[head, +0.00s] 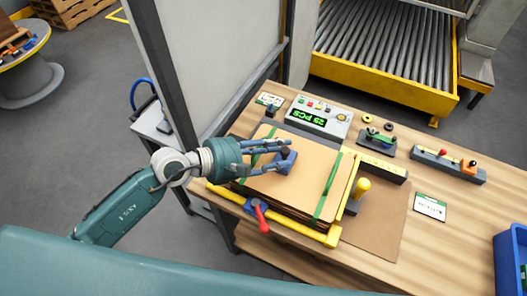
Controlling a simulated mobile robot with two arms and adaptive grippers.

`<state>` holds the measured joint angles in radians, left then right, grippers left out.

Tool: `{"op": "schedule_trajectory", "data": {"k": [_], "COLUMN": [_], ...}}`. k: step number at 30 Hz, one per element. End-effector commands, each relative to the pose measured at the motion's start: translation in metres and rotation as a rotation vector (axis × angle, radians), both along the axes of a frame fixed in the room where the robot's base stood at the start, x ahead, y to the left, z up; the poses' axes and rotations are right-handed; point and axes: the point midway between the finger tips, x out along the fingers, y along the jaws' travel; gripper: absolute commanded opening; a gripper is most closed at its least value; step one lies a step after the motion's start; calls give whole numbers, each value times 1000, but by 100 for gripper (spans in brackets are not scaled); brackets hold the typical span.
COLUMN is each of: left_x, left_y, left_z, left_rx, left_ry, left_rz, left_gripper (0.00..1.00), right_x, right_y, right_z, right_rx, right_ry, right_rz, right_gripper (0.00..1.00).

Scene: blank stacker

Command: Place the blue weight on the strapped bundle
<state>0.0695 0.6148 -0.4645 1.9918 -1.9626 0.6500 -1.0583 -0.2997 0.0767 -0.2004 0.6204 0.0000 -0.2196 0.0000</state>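The strapped bundle (311,185) is a stack of flat brown cardboard blanks with two green straps, lying within yellow rails on the wooden bench. The blue weight (286,161) is a small dark-blue block at the left-middle of the bundle's top, between the straps. It appears to rest on the top sheet. My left gripper (276,157) reaches in from the left, low over the bundle. Its fingers look spread, with the weight at their tips. Whether they touch it is unclear. My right gripper is not in view.
A counter box (318,118) reading "25 PCS" stands behind the bundle. A yellow-knobbed post (362,186) and red-handled clamp (261,216) flank it. Small tools and a card (430,207) lie right. A grey panel (215,60) rises behind my arm.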

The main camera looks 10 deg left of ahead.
Motion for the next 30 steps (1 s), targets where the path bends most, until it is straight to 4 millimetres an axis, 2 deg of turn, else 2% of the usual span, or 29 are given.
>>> {"op": "schedule_trajectory", "data": {"k": [5, 12, 18, 30], "left_x": [-15, -41, -55, -61], "left_y": [22, 62, 84, 92], "left_z": [5, 22, 35, 44], "left_rx": [6, 7, 4, 1], "left_ry": [-1, 1, 3, -1], "left_rz": [-2, -1, 1, 0], "left_gripper": [38, 38, 38, 38], "right_x": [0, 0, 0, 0], "right_y": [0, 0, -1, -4], "right_z": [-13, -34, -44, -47], "right_rx": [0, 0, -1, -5], "right_ry": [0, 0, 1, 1], "right_rz": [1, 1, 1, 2], "right_gripper": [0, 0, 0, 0]}}
